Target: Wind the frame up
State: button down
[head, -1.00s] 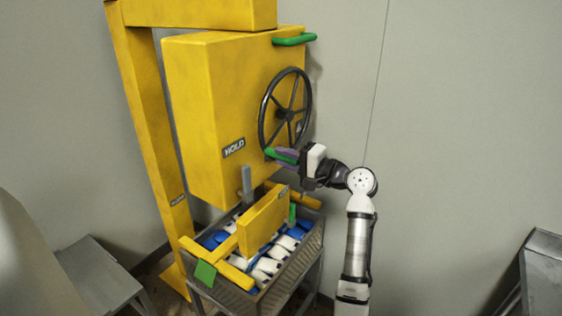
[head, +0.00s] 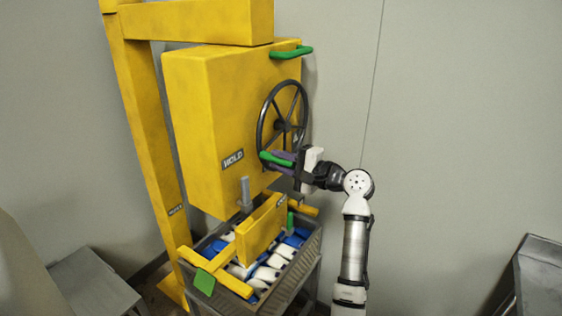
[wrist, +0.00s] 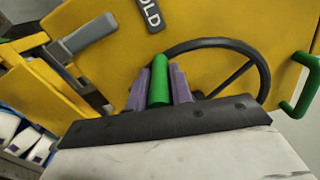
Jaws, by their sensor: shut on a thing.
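A black spoked handwheel (head: 281,82) is on the right face of a big yellow box marked HOLD (head: 205,110). My gripper (head: 277,158) is shut on the green handle (head: 270,156) low on the wheel. In the wrist view, its purple fingers stand on both sides of this green handle (wrist: 159,82), with the wheel rim (wrist: 232,43) behind. A yellow frame (head: 262,232), with a green pad (head: 204,282) at its near end, sits below the box over a grey crate (head: 312,250). A grey lever (head: 245,193) stands between box and frame.
The crate holds several white and blue packs (head: 267,273). A yellow post (head: 150,150) and overhead beam (head: 200,20) stand behind the box. Metal tables (head: 85,282) flank the scene. The wall area right of my arm is clear.

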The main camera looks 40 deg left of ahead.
jog(key=c, duration=1.3)
grip_release()
jog(key=shift+w+d+r, duration=0.15)
jog(key=shift+w+r, duration=0.1)
jog(key=shift+c, duration=0.2)
jog(key=shift+o, duration=0.4)
jog(key=shift+s+f, duration=0.1)
jog(key=d+b, duration=0.5)
jog(key=d, duration=0.8)
jog(key=shift+w+d, duration=0.35)
jog(key=shift+d, duration=0.05)
